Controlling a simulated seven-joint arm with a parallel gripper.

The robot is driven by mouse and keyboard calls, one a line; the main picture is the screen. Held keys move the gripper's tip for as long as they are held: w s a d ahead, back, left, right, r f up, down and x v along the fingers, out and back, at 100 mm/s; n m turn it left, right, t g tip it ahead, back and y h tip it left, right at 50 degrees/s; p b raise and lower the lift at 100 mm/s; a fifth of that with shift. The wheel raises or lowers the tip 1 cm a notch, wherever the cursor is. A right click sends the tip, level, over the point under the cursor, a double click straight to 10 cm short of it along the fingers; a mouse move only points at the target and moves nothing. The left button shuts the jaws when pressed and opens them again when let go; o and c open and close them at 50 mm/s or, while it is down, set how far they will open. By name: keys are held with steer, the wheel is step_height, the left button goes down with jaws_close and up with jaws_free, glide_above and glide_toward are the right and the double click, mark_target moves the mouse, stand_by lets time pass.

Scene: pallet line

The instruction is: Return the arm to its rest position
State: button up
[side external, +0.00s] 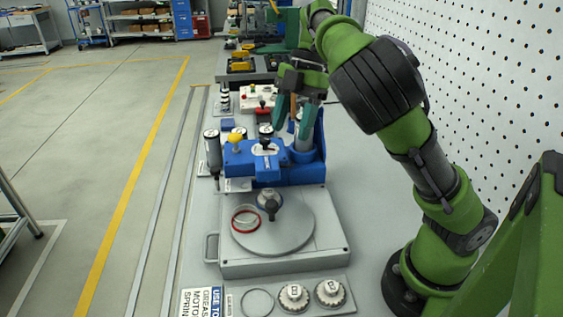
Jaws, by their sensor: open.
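My arm is green with black joint covers and reaches up and over the bench from the right. My gripper (298,112) hangs with its fingers pointing down, above and behind the blue fixture (270,163). The teal fingers are apart. Whether they touch the grey cylinder behind the fixture cannot be told from this angle. I see nothing clearly held between them.
A grey base with a round turntable (290,235) stands in front of the blue fixture, with a red ring (246,219) on it. Two white knobs (293,296) sit at the front. A white perforated wall (490,90) stands at right.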

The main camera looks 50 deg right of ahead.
steer(key=s+d+f+n+g, duration=0.1)
steer(key=s+f+n, duration=0.35)
steer(key=n, duration=0.95)
steer(key=s+d+f+n+g, duration=0.1)
steer(key=f+n, duration=0.6)
steer(key=n, duration=0.7)
steer(key=s+a+r+n+t+h, duration=0.1)
steer(key=r+n+t, duration=0.3)
steer(key=n, duration=0.7)
steer(key=s+a+r+n+t+h, duration=0.1)
steer(key=s+a+r+n+t, duration=0.2)
steer(key=n, duration=0.8)
step_height(320, 180, up, 4)
steer(key=shift+s+a+f+t+h, duration=0.1)
steer(key=shift+s+a+t+h, duration=0.25)
steer(key=shift+a+t, duration=0.55)
